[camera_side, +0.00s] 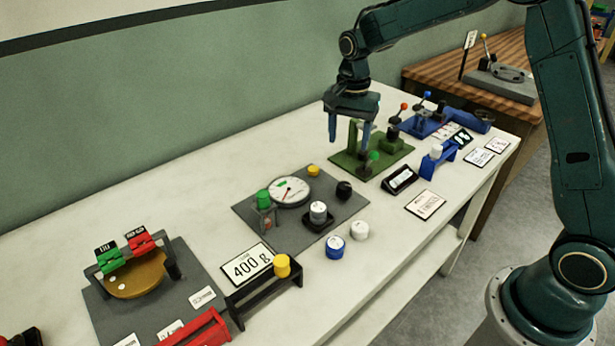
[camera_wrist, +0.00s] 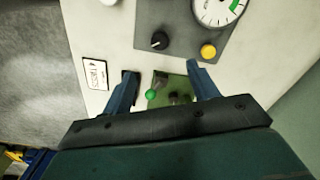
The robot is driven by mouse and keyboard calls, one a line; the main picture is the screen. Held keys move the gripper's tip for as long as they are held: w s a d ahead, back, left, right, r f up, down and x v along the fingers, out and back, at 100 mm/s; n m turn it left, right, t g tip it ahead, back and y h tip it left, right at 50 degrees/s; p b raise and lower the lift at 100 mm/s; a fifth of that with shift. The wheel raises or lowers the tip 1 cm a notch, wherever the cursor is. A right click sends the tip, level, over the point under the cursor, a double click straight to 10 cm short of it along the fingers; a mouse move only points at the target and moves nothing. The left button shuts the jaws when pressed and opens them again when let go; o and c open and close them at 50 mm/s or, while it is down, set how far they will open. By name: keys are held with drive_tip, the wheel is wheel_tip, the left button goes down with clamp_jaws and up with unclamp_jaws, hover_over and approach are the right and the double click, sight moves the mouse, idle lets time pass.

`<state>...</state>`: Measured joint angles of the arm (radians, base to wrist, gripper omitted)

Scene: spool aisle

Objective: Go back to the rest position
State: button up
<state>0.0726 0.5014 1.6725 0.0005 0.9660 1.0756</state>
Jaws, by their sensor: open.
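My gripper (camera_side: 350,132) is dark teal with two blue fingers. It hangs from my arm above the green station at the back right of the bench. The fingers are apart and nothing is between them. In the wrist view my gripper (camera_wrist: 160,82) also shows open, with the green plate (camera_wrist: 178,80) and a green-knobbed lever (camera_wrist: 152,93) below and between the fingers. In the side view the green plate (camera_side: 390,155) carries a green post and the green knob (camera_side: 373,156). One finger overlaps the station in the picture; I cannot tell the exact height.
A grey plate (camera_side: 243,210) with a dial gauge (camera_side: 289,191), yellow button and black knob lies to the left. Blue and white cylinders (camera_side: 335,247) stand in front. A blue lever station (camera_side: 425,122) is behind to the right. Open air lies above the bench's left half.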

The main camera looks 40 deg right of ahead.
drive_tip(key=shift+r, duration=0.25)
drive_tip(key=s+a+r+n+t, duration=0.2)
drive_tip(key=s+r+n, duration=0.4)
drive_tip(key=s+r, duration=0.6)
drive_tip(key=s+a+n+t, duration=0.1)
drive_tip(key=s+n+t, duration=0.2)
drive_tip(key=s, duration=1.4)
drive_tip(key=shift+s+a+r+n+t, duration=0.25)
drive_tip(key=shift+s+n+t, duration=0.1)
drive_tip(key=shift+n, duration=1.75)
